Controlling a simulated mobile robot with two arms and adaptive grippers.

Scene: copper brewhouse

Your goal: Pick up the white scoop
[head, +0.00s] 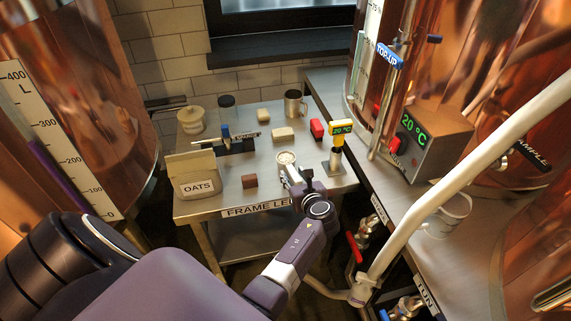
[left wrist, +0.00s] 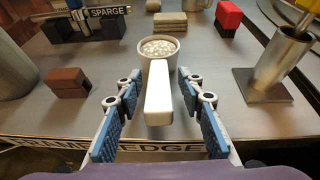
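The white scoop (head: 287,158) stands on the steel table near its front edge, filled with pale grain. In the left wrist view the scoop (left wrist: 158,90) points its thick white handle towards me. My left gripper (head: 294,180) is over the front of the table at the scoop. In the left wrist view its blue-padded fingers (left wrist: 159,100) are open, one on each side of the handle, with a gap visible on both sides. The scoop's base is partly hidden by the handle. My right gripper is not in view.
A pale pipe (head: 470,150) rises at right.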

